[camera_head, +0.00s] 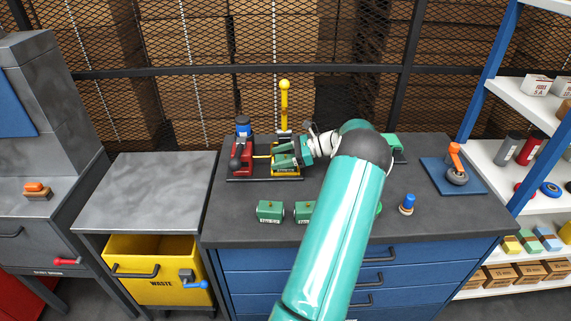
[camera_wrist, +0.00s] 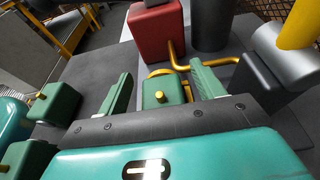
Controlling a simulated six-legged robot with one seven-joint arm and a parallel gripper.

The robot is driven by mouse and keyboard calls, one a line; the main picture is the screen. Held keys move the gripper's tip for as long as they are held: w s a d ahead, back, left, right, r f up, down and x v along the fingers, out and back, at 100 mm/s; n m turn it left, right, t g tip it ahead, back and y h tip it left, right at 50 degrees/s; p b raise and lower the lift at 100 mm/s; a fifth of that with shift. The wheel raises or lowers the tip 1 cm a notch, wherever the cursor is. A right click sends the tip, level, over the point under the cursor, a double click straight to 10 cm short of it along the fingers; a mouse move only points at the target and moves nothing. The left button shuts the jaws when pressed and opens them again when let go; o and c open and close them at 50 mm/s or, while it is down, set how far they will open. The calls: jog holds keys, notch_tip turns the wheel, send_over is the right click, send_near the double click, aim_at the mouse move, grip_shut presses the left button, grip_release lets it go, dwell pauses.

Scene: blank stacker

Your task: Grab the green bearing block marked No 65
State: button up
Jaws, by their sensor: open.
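My gripper (camera_head: 285,154) is open at the yellow-and-black press fixture (camera_head: 287,172) at the back of the workbench. In the wrist view its two green fingers (camera_wrist: 163,88) stand either side of a green block with a yellow knob (camera_wrist: 154,97), with gaps on both sides. That block is mostly hidden in the head view and shows no readable number. Two green bearing blocks, one on the left (camera_head: 270,211) and one to its right (camera_head: 304,211), sit at the bench front. Their labels are too small to read. Green blocks also show at the wrist view's left edge (camera_wrist: 56,103).
A red block fixture (camera_head: 242,160) and a blue-capped cylinder (camera_head: 243,126) stand left of my gripper. A yellow post (camera_head: 285,100) rises behind it. A blue mat (camera_head: 452,176) with an orange-handled tool lies at right. A blue-topped knob (camera_head: 407,204) stands at front right.

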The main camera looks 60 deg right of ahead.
jog(key=shift+c, duration=0.5)
grip_shut()
jog(key=shift+r, duration=0.1)
jog(key=shift+r, duration=0.1)
